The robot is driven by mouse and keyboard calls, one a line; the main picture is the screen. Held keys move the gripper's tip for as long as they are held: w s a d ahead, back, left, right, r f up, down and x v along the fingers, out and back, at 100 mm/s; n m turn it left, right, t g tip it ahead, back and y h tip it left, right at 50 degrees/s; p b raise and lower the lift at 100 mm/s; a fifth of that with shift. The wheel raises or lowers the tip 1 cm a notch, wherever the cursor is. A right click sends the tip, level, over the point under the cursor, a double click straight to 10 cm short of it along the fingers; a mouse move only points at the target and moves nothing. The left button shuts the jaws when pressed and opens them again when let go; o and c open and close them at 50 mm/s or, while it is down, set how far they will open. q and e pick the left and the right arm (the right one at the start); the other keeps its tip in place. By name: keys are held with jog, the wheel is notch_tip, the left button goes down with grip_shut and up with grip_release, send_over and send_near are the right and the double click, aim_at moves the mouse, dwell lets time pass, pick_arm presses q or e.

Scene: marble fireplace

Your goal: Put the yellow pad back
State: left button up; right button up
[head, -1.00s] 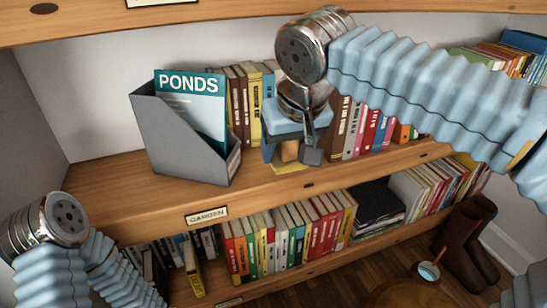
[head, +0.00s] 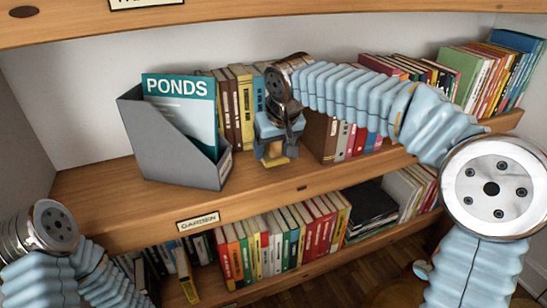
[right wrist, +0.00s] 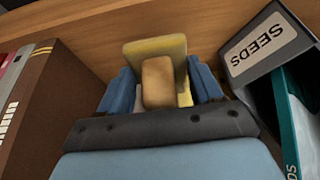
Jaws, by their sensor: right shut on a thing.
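The yellow pad (head: 278,162) is at the shelf, between the grey holder and the brown books. In the right wrist view the yellow pad (right wrist: 158,46) shows between the blue fingers, with a tan block (right wrist: 157,82) in front of it. I cannot tell if block and pad are one piece. My right gripper (head: 275,152) points down and is shut on the pad; in the right wrist view its fingers (right wrist: 162,86) flank it. Whether the pad touches the shelf is unclear. My left gripper is out of view; only left arm links show.
The grey holder (head: 170,150) with the PONDS booklet (head: 180,98) stands close on the left. Books (head: 240,100) line the back; brown books (head: 322,138) stand close on the right. The shelf front (head: 130,212) is clear. Another board is overhead.

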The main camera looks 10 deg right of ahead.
jog(key=shift+w+f, duration=0.15)
jog(key=shift+f, duration=1.55)
jog(key=shift+f+b, duration=0.1)
jog(key=shift+b, duration=0.25)
jog(key=o, duration=1.2)
jog(key=shift+r, duration=0.25)
jog(key=p+v, duration=0.1)
jog(key=v, duration=1)
jog(key=shift+d+r+p, duration=0.1)
jog(key=shift+r+p, duration=0.2)
jog(key=shift+p, duration=0.05)
